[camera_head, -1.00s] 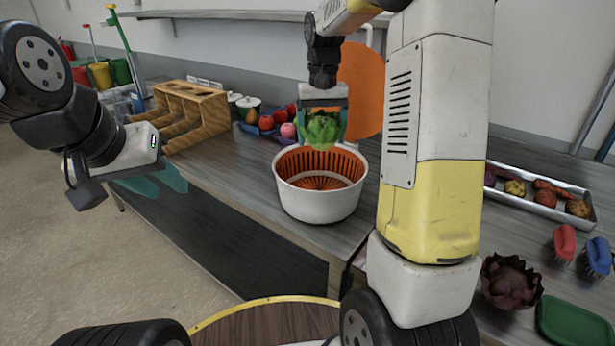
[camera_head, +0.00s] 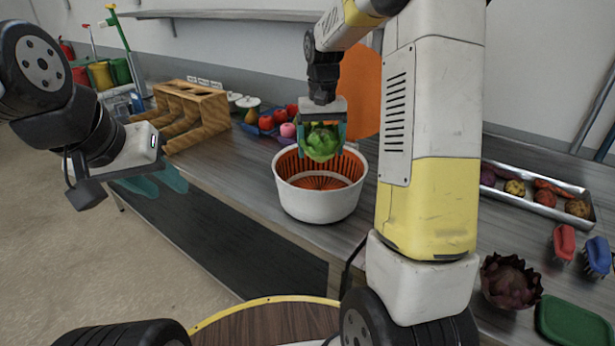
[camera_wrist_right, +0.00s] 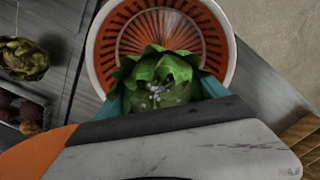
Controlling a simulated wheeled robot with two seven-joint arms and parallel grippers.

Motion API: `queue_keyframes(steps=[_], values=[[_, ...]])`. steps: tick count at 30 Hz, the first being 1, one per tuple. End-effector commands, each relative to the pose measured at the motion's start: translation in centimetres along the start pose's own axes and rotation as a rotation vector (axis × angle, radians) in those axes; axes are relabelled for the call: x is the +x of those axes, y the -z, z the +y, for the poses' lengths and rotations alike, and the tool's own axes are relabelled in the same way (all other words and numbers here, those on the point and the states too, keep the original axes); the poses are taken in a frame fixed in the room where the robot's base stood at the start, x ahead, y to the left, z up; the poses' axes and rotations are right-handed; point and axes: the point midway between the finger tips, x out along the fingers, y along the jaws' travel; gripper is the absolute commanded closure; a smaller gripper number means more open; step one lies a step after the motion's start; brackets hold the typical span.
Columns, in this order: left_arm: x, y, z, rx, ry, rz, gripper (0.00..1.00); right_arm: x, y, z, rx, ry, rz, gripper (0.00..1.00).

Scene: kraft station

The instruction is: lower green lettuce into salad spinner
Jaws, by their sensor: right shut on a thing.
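The green lettuce (camera_head: 321,142) is between the teal fingers of my right gripper (camera_head: 322,150), which is shut on it. The lettuce hangs at the mouth of the salad spinner, its lower part in front of the back rim. The salad spinner (camera_head: 318,207) is a white bowl with an orange slotted basket, standing on the table. In the right wrist view the lettuce (camera_wrist_right: 158,80) overlaps the near side of the spinner's orange basket (camera_wrist_right: 150,32). My left gripper (camera_head: 160,184) is off to the left, away from the spinner, with its teal fingers apart and empty.
A wooden divided rack (camera_head: 190,110) and red fruit (camera_head: 266,122) stand behind left of the spinner. An orange disc (camera_head: 360,90) is behind it. A metal tray of produce (camera_head: 535,195), brushes (camera_head: 564,243), a dark red leafy vegetable (camera_head: 510,282) and a green board (camera_head: 575,322) lie right.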

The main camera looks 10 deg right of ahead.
Motion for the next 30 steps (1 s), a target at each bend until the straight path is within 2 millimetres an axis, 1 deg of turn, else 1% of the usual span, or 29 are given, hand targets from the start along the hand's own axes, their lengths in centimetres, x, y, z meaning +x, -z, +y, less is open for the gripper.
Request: queue_keyframes(steps=[30], values=[[0.0,0.0,0.0,0.0,0.0,0.0,0.64,5.2,-0.1,0.0,0.0,0.0,-0.002,0.62]])
